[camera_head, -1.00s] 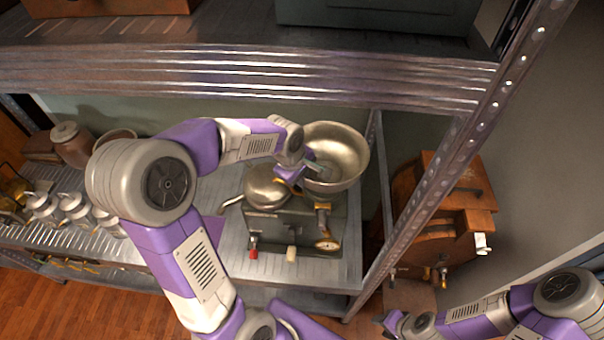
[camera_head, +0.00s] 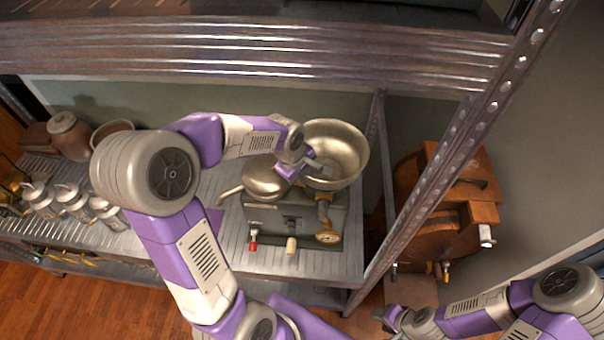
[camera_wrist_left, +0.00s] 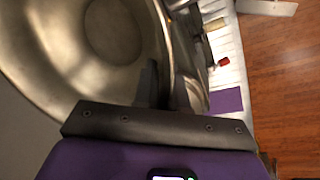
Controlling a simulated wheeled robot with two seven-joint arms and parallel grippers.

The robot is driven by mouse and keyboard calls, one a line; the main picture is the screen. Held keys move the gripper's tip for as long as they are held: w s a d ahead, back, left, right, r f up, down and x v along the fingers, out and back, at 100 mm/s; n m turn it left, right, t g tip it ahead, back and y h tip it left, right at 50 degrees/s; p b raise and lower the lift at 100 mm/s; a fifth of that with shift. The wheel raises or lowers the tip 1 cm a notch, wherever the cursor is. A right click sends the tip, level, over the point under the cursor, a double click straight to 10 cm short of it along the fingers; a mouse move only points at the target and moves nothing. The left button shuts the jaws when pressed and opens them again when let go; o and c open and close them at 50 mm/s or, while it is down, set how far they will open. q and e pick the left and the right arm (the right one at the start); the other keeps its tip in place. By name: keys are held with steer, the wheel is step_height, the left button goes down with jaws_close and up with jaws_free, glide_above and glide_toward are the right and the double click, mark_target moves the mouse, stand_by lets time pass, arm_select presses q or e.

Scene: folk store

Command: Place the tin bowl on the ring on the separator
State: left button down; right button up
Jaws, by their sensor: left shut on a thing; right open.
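The tin bowl (camera_head: 338,150) is a wide metal bowl above the right part of the separator (camera_head: 295,225), a grey-green machine with a gauge and a red-tipped knob on its front. My left gripper (camera_head: 305,167) is shut on the bowl's near left rim. In the left wrist view the bowl (camera_wrist_left: 85,50) fills the upper left, with the fingers (camera_wrist_left: 165,90) at its wall. The ring is hidden, and I cannot tell whether the bowl touches it. My right gripper (camera_head: 388,320) is open and empty at the lower right, away from the shelf.
A rounded metal vessel with a spout (camera_head: 262,180) sits on the separator's left, close to the bowl. A shelf beam (camera_head: 250,50) crosses above, and a perforated post (camera_head: 440,165) stands at the right. Metal jugs (camera_head: 72,200) and a clay jar (camera_head: 70,137) stand left. A wooden machine (camera_head: 450,215) stands beyond the post.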

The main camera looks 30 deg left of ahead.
arm_select(q)
steer(key=shift+f, duration=0.1)
steer(key=c, duration=1.1)
jaws_free()
steer(key=v, duration=0.7)
steer(key=shift+r, duration=0.3)
